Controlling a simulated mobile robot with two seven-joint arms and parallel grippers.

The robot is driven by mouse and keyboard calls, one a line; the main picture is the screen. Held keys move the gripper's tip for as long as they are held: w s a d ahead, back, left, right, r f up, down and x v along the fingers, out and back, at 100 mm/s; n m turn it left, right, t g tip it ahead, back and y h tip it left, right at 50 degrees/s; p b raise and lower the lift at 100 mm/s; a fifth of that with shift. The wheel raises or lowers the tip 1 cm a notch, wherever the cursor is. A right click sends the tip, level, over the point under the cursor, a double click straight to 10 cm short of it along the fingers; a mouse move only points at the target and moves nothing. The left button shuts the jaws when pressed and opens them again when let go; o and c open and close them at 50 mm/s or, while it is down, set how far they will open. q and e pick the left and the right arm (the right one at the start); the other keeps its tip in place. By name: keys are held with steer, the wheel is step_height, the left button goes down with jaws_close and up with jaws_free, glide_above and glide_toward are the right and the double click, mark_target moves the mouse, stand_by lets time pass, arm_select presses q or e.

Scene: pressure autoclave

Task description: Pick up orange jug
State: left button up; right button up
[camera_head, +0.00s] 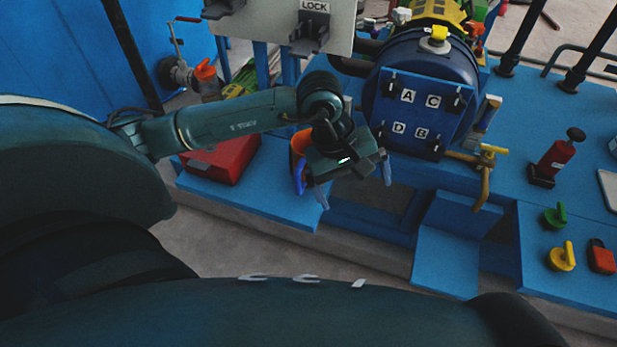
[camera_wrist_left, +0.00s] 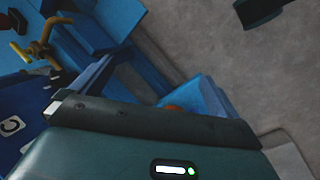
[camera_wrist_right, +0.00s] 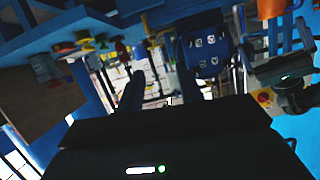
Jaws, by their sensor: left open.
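An orange thing (camera_head: 302,140), likely the orange jug, shows in the head view right behind my left gripper. Most of it is hidden by the gripper and wrist. A small orange patch (camera_wrist_left: 173,107) also peeks over the gripper body in the left wrist view. My left gripper (camera_head: 352,188) is open, with its fingers spread and pointing down above the front of the blue platform. I cannot tell whether a finger touches the orange thing. My right gripper is outside the head view.
The blue autoclave (camera_head: 415,95) with lettered panel stands just right of the left gripper. A red box (camera_head: 222,158) lies to the left. A yellow-handled brass valve (camera_head: 487,170) sticks out at the right. A red cylinder (camera_head: 556,158) and coloured knobs stand farther right.

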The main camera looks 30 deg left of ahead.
arm_select(q)
steer(key=w+a+r+m+t+y+b, duration=0.15)
steer(key=w+a+y, duration=0.4)
steer(key=a, duration=0.65)
steer(key=shift+t+y, duration=0.35)
steer(key=shift+s+b+x, duration=0.2)
steer(key=shift+b+x, duration=0.6)
steer(key=shift+x, duration=5.25)
steer(key=shift+a, duration=0.15)
arm_select(e)
steer(key=shift+w+a+f+n, duration=0.1)
steer(key=shift+a+f+n, duration=0.05)
steer(key=shift+f, duration=0.5)
steer(key=shift+w+a+f+n, duration=0.1)
steer(key=shift+a+f+n, duration=0.05)
steer(key=shift+f, duration=0.45)
arm_select(q)
steer(key=c, duration=1.1)
arm_select(e)
steer(key=shift+y, duration=0.3)
